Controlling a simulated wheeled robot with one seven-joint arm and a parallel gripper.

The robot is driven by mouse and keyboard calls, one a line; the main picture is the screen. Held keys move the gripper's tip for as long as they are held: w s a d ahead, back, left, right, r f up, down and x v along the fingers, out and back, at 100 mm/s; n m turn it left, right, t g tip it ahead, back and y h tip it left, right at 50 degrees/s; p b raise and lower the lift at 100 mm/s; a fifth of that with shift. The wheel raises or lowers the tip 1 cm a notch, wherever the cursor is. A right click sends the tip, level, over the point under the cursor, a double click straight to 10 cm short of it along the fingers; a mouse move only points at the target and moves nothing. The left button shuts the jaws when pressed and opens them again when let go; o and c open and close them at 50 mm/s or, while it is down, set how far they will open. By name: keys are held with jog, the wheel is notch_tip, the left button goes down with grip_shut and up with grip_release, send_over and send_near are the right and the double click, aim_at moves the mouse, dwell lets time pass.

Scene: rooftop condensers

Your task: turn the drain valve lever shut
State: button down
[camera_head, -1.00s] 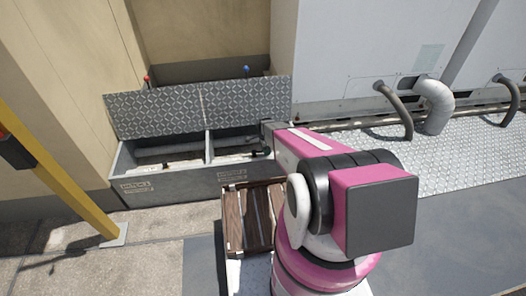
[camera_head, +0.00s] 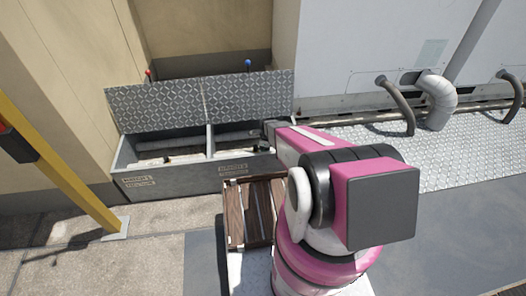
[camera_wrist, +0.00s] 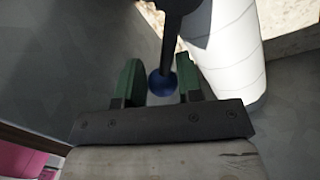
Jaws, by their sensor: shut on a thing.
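The drain valve lever shows in the wrist view as a dark rod with a blue round knob (camera_wrist: 161,83). My gripper (camera_wrist: 161,86) has its two green fingers on either side of the knob, shut on it. In the head view my gripper (camera_head: 267,134) reaches into the right end of an open grey trough (camera_head: 170,184). My arm partly covers that spot, and the valve body cannot be made out.
The trough's diamond-plate lid (camera_head: 165,105) stands raised behind it. A white pipe (camera_wrist: 228,50) runs close beside the lever. A wooden slatted crate (camera_head: 249,212) stands in front. A yellow post (camera_head: 60,170) is at left, and bent pipes (camera_head: 437,103) stand at right.

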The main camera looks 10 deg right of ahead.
jog(key=shift+s+d, duration=0.15)
jog(key=shift+s, duration=0.15)
jog(key=c, duration=0.8)
grip_release()
jog(key=shift+r, duration=0.1)
jog(key=shift+w+r, duration=0.15)
jog(key=shift+r, duration=0.1)
jog(key=r, duration=0.3)
jog(key=w+r, duration=0.1)
jog(key=r, duration=0.6)
jog(key=shift+w+a, duration=0.3)
jog(key=shift+a, duration=0.1)
